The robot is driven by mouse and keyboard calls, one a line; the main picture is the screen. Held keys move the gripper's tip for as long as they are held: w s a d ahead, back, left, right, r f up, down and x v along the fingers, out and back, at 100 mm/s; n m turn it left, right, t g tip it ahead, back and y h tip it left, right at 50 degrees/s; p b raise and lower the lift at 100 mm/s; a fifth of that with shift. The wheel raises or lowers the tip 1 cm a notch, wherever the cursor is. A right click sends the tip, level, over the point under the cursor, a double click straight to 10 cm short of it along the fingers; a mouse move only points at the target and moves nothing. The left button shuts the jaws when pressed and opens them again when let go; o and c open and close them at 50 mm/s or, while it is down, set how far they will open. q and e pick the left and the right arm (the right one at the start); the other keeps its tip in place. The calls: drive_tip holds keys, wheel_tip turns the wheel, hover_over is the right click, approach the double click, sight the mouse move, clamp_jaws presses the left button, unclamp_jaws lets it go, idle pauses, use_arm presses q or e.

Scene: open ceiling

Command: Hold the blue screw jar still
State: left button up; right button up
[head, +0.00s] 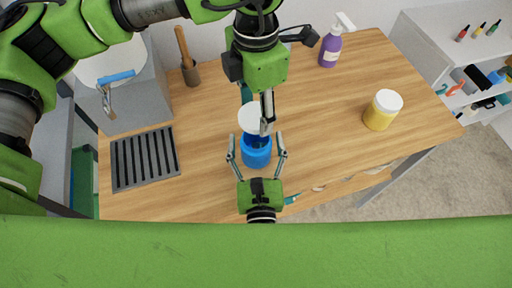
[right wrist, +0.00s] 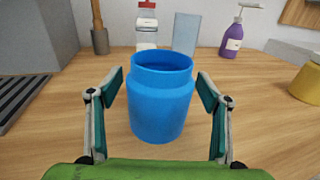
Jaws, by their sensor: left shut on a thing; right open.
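The blue screw jar (head: 257,159) stands upright near the front edge of the wooden table. In the right wrist view the blue jar (right wrist: 160,103) has an open, bare mouth. My right gripper (head: 257,150) is open, with one finger on each side of the jar and a visible gap on both sides in the right wrist view (right wrist: 160,90). My left gripper (head: 257,114) points down above the jar, shut on a round white lid (head: 250,118). The lid hides part of the jar's top and one left fingertip in the head view. The left gripper is not in the right wrist view.
A yellow jar with a white lid (head: 380,112) stands to the right, and a purple spray bottle (head: 330,52) at the back. A grey slatted rack (head: 145,158) lies left. Behind the blue jar stand a red-topped container (right wrist: 147,25) and a pale blue glass (right wrist: 186,32).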

drive_tip(key=c, duration=1.7)
use_arm(q)
drive_tip(key=shift+f, duration=2.45)
drive_tip(key=shift+f, duration=0.15)
drive_tip(key=shift+f, duration=0.75)
drive_tip(key=shift+f, duration=0.6)
